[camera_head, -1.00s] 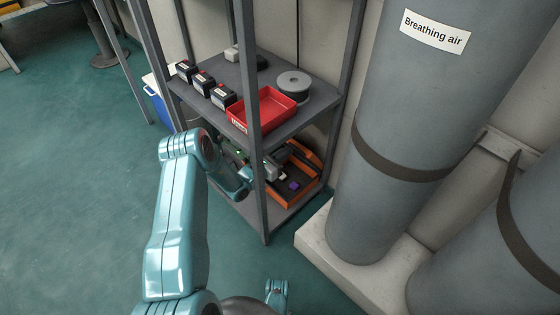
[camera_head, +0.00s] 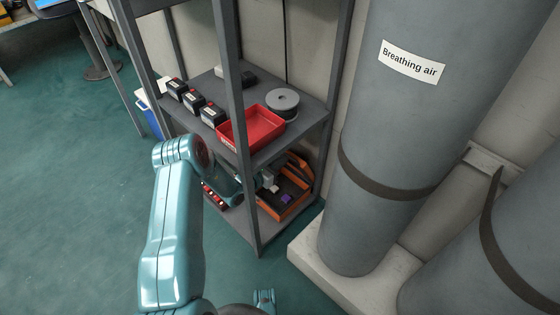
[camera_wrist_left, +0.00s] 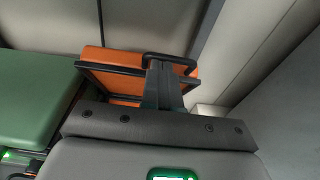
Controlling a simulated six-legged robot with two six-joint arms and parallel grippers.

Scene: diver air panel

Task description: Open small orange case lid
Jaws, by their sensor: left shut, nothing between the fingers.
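The small orange case (camera_head: 283,208) sits on the lower shelf of the grey rack. Its dark interior shows, with a purple item (camera_head: 286,197) inside. Its orange lid (camera_head: 299,164) stands raised at the back. In the left wrist view the orange lid (camera_wrist_left: 103,58) has a black frame and a black handle. My left gripper (camera_head: 270,183) reaches in over the case from the left, partly hidden by the rack post. In the wrist view its fingers (camera_wrist_left: 164,78) are shut and empty, in front of the lid by the handle; contact is unclear. My right gripper is not seen.
The rack's front post (camera_head: 232,100) stands close beside my left arm. The upper shelf holds a red tray (camera_head: 251,128), a grey spool (camera_head: 282,103) and several black boxes (camera_head: 194,101). A green case (camera_wrist_left: 35,108) lies left of the gripper. Large grey cylinders (camera_head: 395,150) stand at right.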

